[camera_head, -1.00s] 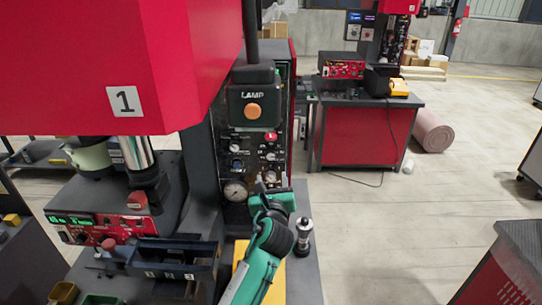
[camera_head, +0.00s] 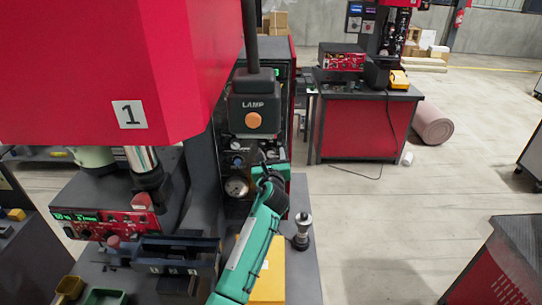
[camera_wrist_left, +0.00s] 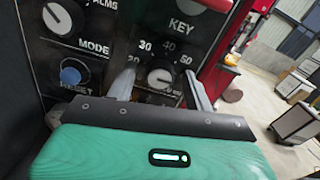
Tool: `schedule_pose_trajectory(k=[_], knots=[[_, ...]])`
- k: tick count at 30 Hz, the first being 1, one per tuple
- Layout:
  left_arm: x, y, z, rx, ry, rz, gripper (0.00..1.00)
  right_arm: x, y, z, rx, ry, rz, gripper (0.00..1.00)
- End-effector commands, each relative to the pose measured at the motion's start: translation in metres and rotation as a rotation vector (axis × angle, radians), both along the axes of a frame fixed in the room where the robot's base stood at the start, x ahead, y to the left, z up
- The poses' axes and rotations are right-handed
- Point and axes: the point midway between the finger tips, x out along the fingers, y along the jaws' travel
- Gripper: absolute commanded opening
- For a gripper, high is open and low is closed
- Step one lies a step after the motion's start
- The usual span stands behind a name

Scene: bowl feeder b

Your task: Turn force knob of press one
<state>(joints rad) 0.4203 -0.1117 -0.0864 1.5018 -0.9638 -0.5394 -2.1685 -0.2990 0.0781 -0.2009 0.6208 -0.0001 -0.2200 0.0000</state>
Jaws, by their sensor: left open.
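Press one (camera_head: 180,60) is the big red machine with a "1" plate at the left of the head view. Its dark control panel (camera_head: 228,150) faces me. In the left wrist view a dark knob with a pale pointer (camera_wrist_left: 160,79) sits on the panel, ringed by a scale with 30, 40 and 50. Its lower label is partly hidden. My left gripper (camera_wrist_left: 161,88) is open, with one finger left and one right of this knob; contact cannot be told. In the head view the green left arm hides the knob, and the gripper (camera_head: 272,170) is at the panel's right side.
A blue RESET button (camera_wrist_left: 72,76) and a MODE knob (camera_wrist_left: 63,15) lie left of the gripper. A lamp box (camera_head: 253,103) hangs above the panel. A metal post (camera_head: 302,232) stands right of my arm.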

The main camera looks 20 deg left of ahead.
Motion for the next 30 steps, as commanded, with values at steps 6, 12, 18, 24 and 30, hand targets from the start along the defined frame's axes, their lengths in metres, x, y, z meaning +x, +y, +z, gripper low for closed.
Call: schedule_pose_trajectory(k=[6,12,18,24,30], knots=[[-0.0002,-0.0001,-0.0001,0.0,0.0,0.0,0.27,-0.0018,-0.0004,-0.0002,0.0,0.002,-0.001,0.36],[-0.0003,0.0,-0.0002,-0.001,0.0,0.0,0.08,-0.0019,-0.0007,-0.0002,0.0,0.002,-0.001,0.36],[-0.0004,0.0001,-0.0004,-0.028,-0.008,0.0,0.08,-0.0019,-0.0017,-0.0008,-0.002,0.003,-0.001,0.36],[-0.0003,0.0003,-0.0008,-0.12,-0.034,0.0,0.08,-0.0019,-0.0031,-0.0025,-0.004,0.002,0.0,0.36],[-0.0005,0.0005,-0.0015,-0.277,-0.079,0.0,0.08,-0.0018,-0.0036,-0.0059,-0.004,0.002,0.0,0.36]])
